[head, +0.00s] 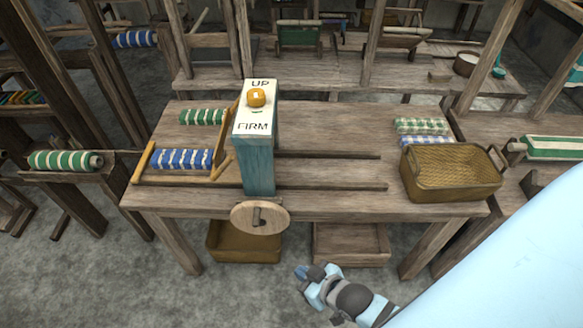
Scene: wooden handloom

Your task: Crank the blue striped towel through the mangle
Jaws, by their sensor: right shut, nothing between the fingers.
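The blue striped towel (182,159) lies as a roll in a wooden-railed feed tray on the left of the table. The mangle (257,165) is a teal upright block beside it, with a plate marked UP and FIRM and a yellow knob (256,97) on top. A round wooden crank disc (260,217) with a short handle is on its front. My right gripper (304,271) is shut and empty, below and right of the disc, apart from it, in front of the table. My left gripper is out of view. The mangle's rollers cannot be made out.
A green striped roll (203,117) lies behind the blue one. A wicker basket (450,174) stands at the table's right, with folded checked cloths (421,126) behind it. Two wooden boxes, one at left (243,246), sit under the table.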

